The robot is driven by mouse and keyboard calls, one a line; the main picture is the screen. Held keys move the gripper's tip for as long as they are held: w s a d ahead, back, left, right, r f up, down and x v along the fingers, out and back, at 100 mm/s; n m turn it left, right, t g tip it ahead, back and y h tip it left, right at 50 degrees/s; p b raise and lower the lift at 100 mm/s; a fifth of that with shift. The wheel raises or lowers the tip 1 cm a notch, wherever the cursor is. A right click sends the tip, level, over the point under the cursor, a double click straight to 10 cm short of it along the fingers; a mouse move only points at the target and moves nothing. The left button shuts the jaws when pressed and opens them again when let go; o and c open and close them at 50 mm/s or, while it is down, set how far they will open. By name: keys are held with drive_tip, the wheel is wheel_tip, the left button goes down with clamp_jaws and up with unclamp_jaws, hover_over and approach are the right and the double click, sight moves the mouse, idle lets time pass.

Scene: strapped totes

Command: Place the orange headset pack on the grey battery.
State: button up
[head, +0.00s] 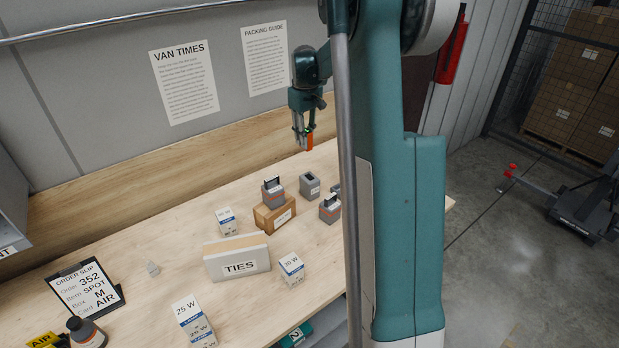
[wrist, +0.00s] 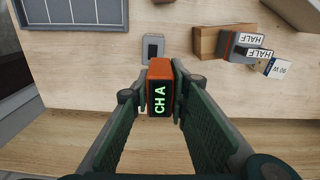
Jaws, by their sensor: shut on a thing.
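My gripper (head: 300,120) is shut on the orange headset pack (head: 309,141) and holds it above the table, towards the back wall. In the wrist view the pack (wrist: 160,72) sits between the fingertips (wrist: 161,88), with green "CHA" lettering on a dark face. A grey block with a dark recess in its top (wrist: 153,48), which looks like the grey battery, stands upright on the table just beyond the pack. It also shows in the head view (head: 309,185), below the gripper. The pack appears apart from it.
A cardboard box (head: 266,222) bears a grey pack with a white label (head: 273,192). Another labelled grey pack (head: 329,208) stands to its right. A TIES box (head: 237,263) and small white cartons (head: 292,269) stand in front. The wooden backboard (head: 150,172) runs behind.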

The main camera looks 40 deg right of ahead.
drive_tip(key=d, duration=0.2)
hover_over(310, 177)
wheel_tip(310, 177, down, 5)
drive_tip(key=shift+a+f, duration=0.15)
drive_tip(key=shift+f, duration=0.05)
drive_tip(key=shift+f, duration=3.15)
drive_tip(key=shift+f, duration=0.1)
drive_tip(key=shift+f+p, duration=0.3)
drive_tip(key=shift+f, duration=1.45)
drive_tip(key=shift+f, duration=0.2)
